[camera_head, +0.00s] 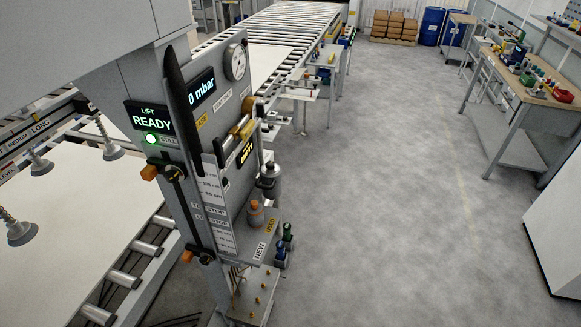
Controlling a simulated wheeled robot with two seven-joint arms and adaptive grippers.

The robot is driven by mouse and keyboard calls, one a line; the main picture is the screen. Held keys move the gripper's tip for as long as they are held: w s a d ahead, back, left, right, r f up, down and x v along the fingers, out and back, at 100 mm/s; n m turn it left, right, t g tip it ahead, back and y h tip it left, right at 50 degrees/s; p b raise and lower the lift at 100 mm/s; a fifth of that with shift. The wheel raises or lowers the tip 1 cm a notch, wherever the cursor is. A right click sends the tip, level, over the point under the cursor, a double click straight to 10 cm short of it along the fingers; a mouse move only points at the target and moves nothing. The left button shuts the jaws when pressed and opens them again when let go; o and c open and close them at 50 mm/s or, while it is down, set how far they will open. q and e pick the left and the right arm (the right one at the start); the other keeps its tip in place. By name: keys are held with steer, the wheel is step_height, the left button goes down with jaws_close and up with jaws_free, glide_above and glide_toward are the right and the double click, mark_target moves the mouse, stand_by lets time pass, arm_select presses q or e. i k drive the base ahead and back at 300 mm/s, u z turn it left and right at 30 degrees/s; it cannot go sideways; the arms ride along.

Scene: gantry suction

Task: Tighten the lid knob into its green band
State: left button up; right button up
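No lid knob or green band can be made out for certain at this size. A grey control column (226,175) stands left of centre. On its right side a grey canister (270,181) with a dark top sits above a small shelf. A small grey vessel with an orange top (255,212) stands on the shelf between the labels NEW and USED. A brass-coloured cylinder (242,129) is fixed to the panel above. A round gauge (236,62) is at the column's top; a display reads 0 mbar and another reads LIFT READY with a green lamp. Neither gripper is in view.
A roller conveyor (296,22) runs to the back; another with a pale sheet (75,225) and suction cups (40,165) lies at left. A workbench (533,86) is at right. A white cabinet (560,235) stands at the right edge. The grey floor (400,190) between is clear.

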mark_target(270, 165)
steer(key=z, duration=0.35)
steer(key=i, duration=1.35)
steer(key=u, duration=0.55)
